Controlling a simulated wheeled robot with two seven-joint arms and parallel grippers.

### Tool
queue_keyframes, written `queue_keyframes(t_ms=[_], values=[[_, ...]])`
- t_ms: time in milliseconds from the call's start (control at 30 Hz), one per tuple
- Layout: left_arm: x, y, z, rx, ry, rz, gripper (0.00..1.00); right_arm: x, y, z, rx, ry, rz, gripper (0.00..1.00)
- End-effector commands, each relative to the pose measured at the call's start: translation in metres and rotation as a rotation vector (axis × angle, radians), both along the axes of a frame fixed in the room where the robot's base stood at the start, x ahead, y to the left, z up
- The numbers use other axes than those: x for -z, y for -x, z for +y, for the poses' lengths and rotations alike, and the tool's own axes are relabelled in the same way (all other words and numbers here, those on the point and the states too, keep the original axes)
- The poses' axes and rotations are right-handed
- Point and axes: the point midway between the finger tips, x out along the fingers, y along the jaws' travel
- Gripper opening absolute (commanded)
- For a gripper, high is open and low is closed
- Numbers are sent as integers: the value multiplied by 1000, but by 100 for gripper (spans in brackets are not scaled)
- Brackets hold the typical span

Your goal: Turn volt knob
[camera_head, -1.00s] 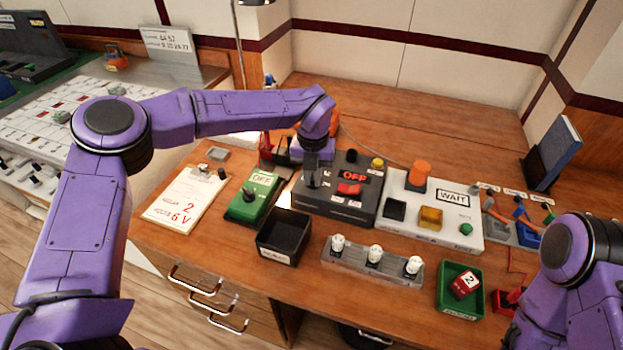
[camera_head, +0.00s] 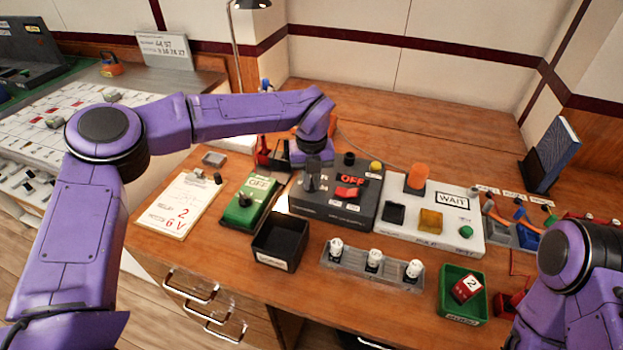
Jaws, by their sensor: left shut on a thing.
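A dark grey supply box (camera_head: 328,209) stands mid-bench with a red OFF display (camera_head: 352,179) and a red switch (camera_head: 347,192). A dark knob (camera_head: 312,184) stands on the left of its top, and I cannot read its label. My left gripper (camera_head: 313,174) points down over this knob and is shut on it, hiding most of it. The knob's pointer cannot be made out. My right arm is at the lower right, and its gripper is out of view.
A green meter (camera_head: 249,202) with its own knob and a black bin (camera_head: 281,240) are at left. A white WAIT box (camera_head: 445,225) is at right. A bulb rack (camera_head: 350,262) and a green tray (camera_head: 447,298) stand in front. A clipboard (camera_head: 176,204) reads 2 and 6 V.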

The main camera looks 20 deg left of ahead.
Motion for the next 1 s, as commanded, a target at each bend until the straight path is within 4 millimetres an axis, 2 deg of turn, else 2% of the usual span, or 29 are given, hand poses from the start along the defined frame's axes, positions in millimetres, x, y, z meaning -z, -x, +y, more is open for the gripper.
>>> queue_keyframes(t_ms=[33,100,367,467,567,800,1000], values=[[-2,-1,0,0,1,-6,17,0,0,0,0,0,0,43],[-2,-1,0,0,0,-4,39,0,0,0,0,0,0,43],[-1,-1,0,0,0,-2,39,0,0,0,0,0,0,43],[-7,-1,0,0,1,-4,39,1,0,0,0,0,0,43],[-25,-1,0,0,1,-7,39,3,0,0,0,0,0,43],[-82,-1,0,0,0,-7,39,7,0,0,0,0,0,43],[-105,-1,0,-1,0,-4,39,7,0,0,0,0,0,43]])
